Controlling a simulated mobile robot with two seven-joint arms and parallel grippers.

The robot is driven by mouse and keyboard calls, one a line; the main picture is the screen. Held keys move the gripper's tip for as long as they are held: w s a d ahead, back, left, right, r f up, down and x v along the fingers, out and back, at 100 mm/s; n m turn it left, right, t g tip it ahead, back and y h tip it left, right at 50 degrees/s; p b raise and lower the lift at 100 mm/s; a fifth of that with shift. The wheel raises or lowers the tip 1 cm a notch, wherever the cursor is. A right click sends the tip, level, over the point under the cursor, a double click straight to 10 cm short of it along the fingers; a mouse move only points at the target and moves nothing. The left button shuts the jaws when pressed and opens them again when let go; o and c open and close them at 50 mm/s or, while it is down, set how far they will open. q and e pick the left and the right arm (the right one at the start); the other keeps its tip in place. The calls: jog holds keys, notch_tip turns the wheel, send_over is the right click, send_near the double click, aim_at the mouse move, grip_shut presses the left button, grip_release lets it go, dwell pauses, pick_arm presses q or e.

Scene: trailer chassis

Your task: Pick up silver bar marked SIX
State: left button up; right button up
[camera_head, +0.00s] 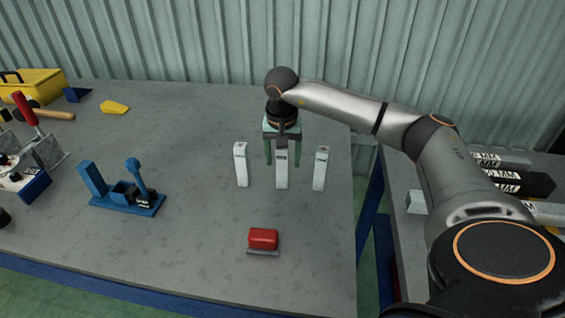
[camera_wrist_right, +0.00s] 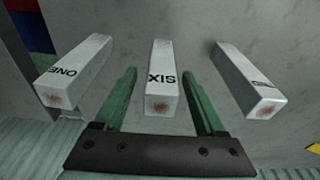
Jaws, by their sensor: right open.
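The silver bar marked SIX (camera_wrist_right: 162,84) stands upright in the middle of three similar bars. It also shows in the head view (camera_head: 282,170). My right gripper (camera_head: 282,160) is above and around it, with its green fingers on either side. In the right wrist view the open fingers (camera_wrist_right: 160,92) flank the SIX bar with a gap on each side. A bar marked ONE (camera_wrist_right: 72,72) stands at the left in the wrist view, and another bar (camera_wrist_right: 250,80), its marking unclear, stands at the right. My left gripper is not visible.
A red block (camera_head: 263,239) on a grey base lies in front of the bars. A blue fixture (camera_head: 125,203) and hand tools are on the left of the table (camera_head: 190,240). The corrugated wall (camera_head: 200,40) is behind. A second table with dark labelled bars (camera_head: 520,183) is at the right.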

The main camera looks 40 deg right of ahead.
grip_shut()
dwell(0.5)
